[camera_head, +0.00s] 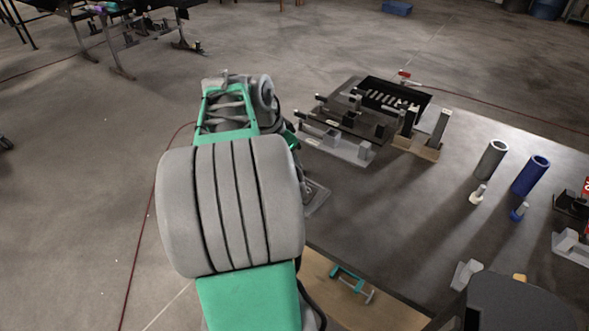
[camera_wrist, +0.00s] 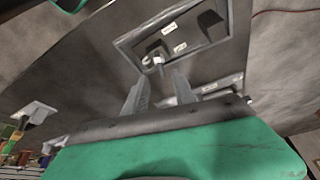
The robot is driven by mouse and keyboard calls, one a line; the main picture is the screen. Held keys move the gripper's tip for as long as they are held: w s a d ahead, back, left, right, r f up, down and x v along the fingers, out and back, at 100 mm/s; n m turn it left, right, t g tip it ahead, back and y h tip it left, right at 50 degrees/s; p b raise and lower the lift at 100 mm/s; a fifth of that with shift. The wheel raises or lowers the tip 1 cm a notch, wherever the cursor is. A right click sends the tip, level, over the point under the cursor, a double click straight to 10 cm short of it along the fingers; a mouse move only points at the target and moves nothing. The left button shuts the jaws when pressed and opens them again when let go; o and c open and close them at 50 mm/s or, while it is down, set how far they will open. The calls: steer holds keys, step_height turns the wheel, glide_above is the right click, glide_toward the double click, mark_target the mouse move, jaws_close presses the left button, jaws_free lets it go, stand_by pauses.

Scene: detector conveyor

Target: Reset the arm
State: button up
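My arm, with green and grey links, reaches up the middle of the head view and hides part of the floor behind it. My gripper (camera_wrist: 160,78) shows in the wrist view as two grey fingers standing apart, with nothing between them. Its fingers are not clearly visible in the head view. Beyond the fingertips in the wrist view lies a flat plate (camera_wrist: 212,37) with dark blocks and a light peg on it. I cannot tell how far the fingers are above it.
A dark slotted tray (camera_head: 425,97) and a light plate with blocks (camera_head: 335,145) stand right of my arm. A grey cylinder (camera_head: 491,160) and a blue cylinder (camera_head: 530,176) stand at the right. A teal clamp (camera_head: 347,279) lies on a brown board (camera_head: 385,313). The floor at left is mostly clear.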

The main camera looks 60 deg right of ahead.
steer(key=shift+v, duration=0.8)
